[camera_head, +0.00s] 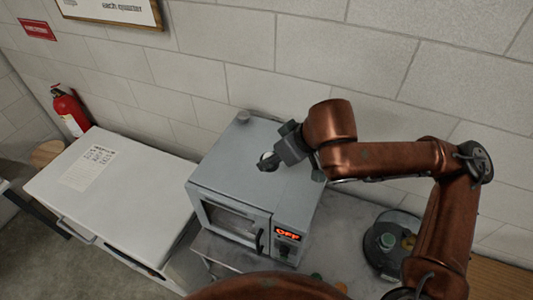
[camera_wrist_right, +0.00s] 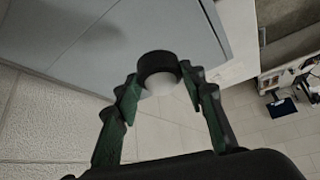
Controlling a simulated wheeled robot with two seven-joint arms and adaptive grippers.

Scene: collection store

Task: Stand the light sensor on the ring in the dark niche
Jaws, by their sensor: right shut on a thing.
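My right gripper (camera_head: 274,160) is shut on a small round piece, apparently the light sensor (camera_head: 266,156), above the top of a grey box with a windowed door (camera_head: 256,146). In the right wrist view the light sensor (camera_wrist_right: 157,65) shows as a dark band with a pale dome, between the green fingers of the right gripper (camera_wrist_right: 165,84). I cannot tell how far it is above the box top. The box front has a dark window and a lit "OFF" display. I cannot make out the ring or the dark niche. My left gripper is out of view.
A white-topped cabinet (camera_head: 130,205) with a paper sheet (camera_head: 90,168) stands left of the box. A dark round tray (camera_head: 376,263) with small green and yellow pieces is at the right. A block wall (camera_head: 235,45) is close behind. A red fire extinguisher (camera_head: 70,108) is far left.

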